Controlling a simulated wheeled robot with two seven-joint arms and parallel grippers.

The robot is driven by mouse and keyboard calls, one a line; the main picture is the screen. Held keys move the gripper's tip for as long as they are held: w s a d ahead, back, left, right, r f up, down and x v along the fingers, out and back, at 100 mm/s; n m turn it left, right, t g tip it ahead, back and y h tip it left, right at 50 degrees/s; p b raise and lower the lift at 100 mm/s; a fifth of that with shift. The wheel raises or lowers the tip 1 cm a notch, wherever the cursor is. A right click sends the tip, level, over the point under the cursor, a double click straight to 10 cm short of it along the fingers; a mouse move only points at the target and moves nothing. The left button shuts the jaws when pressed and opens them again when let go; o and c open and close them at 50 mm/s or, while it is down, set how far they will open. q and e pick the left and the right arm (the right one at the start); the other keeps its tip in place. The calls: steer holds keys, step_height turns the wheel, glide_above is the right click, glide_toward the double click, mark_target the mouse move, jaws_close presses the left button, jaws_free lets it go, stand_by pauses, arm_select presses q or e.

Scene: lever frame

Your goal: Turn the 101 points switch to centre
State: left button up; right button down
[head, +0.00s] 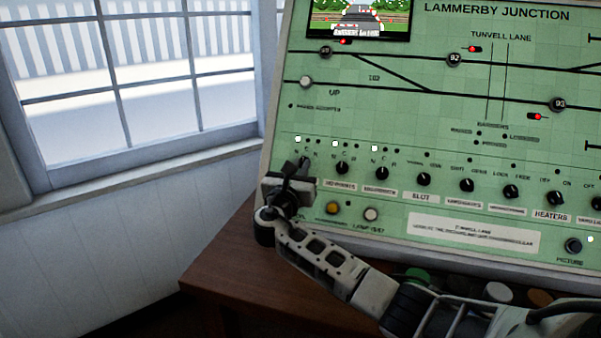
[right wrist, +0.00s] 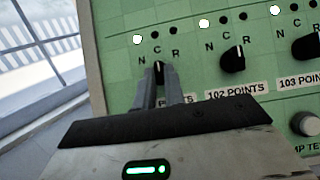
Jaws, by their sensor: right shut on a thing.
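The 101 points switch (right wrist: 158,71) is the leftmost black knob in its row on the green panel, below the letters N, C and R. My right gripper (right wrist: 166,82) is shut on this knob, a finger on either side. In the head view the right gripper (head: 301,168) covers most of the knob and its label. The lit white lamp (right wrist: 138,39) is above N; the two lamps beside it are dark. The knob's exact pointing is partly hidden by the fingers. My left gripper is not in view.
The 102 points knob (right wrist: 232,60) and 103 points knob (right wrist: 306,46) are close on the right. A yellow button (head: 333,207) and a white button (head: 371,214) lie below. The panel stands on a brown wooden desk (head: 222,262); a window (head: 130,80) is at left.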

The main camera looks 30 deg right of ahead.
stand_by(0.4)
steer(key=c, duration=1.5)
jaws_free()
steer(key=shift+a, duration=0.1)
steer(key=v, duration=1.5)
steer(key=shift+s+a, duration=0.25)
steer(key=shift+a, duration=0.1)
